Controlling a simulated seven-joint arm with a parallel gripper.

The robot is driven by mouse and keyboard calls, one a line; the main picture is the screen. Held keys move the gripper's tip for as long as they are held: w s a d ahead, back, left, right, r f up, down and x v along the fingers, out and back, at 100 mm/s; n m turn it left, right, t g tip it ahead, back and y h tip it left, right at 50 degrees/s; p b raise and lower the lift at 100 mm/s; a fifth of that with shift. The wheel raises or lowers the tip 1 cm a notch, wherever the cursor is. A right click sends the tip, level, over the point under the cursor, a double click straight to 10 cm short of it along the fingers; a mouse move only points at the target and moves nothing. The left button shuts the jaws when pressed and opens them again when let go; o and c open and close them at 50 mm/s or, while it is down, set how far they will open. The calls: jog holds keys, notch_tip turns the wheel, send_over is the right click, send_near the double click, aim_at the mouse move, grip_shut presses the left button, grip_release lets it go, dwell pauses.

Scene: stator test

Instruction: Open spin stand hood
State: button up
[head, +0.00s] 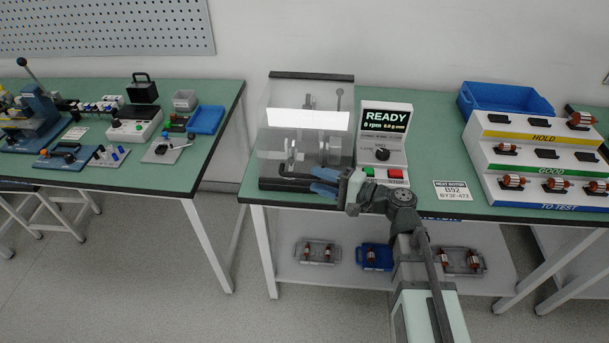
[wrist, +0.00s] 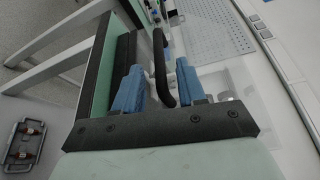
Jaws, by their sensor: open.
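The spin stand hood (head: 275,115) is a clear box with a dark top edge. It is down over the spin stand's metal supports (head: 292,158) on the right bench. Its black bar handle (head: 288,176) is at the lower front, partly hidden by my gripper (head: 320,182). In the wrist view the handle (wrist: 160,60) stands between the two blue fingers of my gripper (wrist: 158,75). The fingers are open, with a gap seen on the left side; contact on the right cannot be told.
A control box with a READY screen (head: 387,119) and green and red buttons stands right of the hood, close to my wrist. A stepped rotor rack (head: 545,160) and blue bin (head: 505,98) are farther right. A second bench (head: 215,150) is at left.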

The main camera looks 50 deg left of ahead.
aim_at(311, 177)
jog(key=shift+x, duration=2.5)
jog(key=shift+c, duration=0.4)
grip_shut()
